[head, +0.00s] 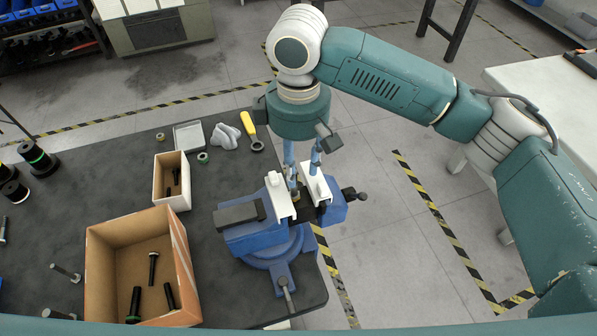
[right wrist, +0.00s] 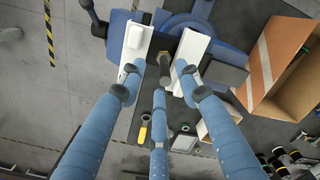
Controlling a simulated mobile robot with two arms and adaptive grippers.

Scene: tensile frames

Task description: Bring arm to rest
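My right arm (head: 385,75) reaches in from the right, and its right gripper (head: 304,172) points down over the blue vise (head: 262,236). In the right wrist view the blue fingers of the right gripper (right wrist: 160,80) are spread apart, so it is open. A dark bolt-like part (right wrist: 184,67) stands between the white jaw plates of the vise (right wrist: 215,18), close to the fingertips; I see no finger closed on it. My left gripper is not in view.
The dark bench (head: 228,285) carries a large open box (head: 190,265) with bolts, a smaller box (head: 158,180), a yellow-handled tool (head: 248,125) and a grey part (head: 224,137). A white table (head: 535,85) stands at right. Open floor lies beyond the vise.

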